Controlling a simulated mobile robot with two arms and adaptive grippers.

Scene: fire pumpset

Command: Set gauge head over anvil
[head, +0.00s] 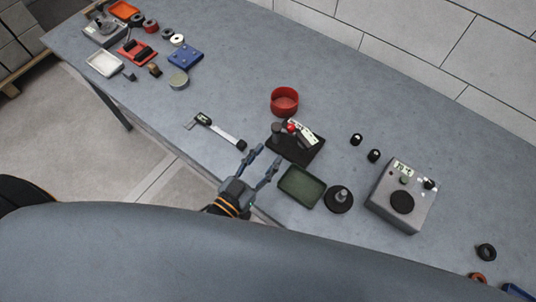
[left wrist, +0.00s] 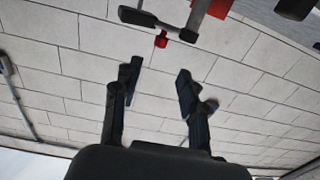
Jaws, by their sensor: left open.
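A bench gauge with a dark base (head: 296,151) stands near the bench middle. Its gauge head (head: 303,133) has a pale display, with a red knob (head: 291,127) beside it. I cannot make out the anvil, or whether the head is over it. My left gripper (head: 265,162) is open and empty, just left of and in front of the base, pointing toward it, with no contact visible. In the left wrist view its spread fingers (left wrist: 160,82) show below a red knob (left wrist: 161,41) and a dark bar (left wrist: 145,17). My right gripper is not in view.
A red cup (head: 284,101) stands behind the gauge. A green tray (head: 301,186), a black disc with a post (head: 339,198) and a grey boxed instrument (head: 402,199) are in front and right. A caliper (head: 215,130) lies left. Small parts crowd the far left end.

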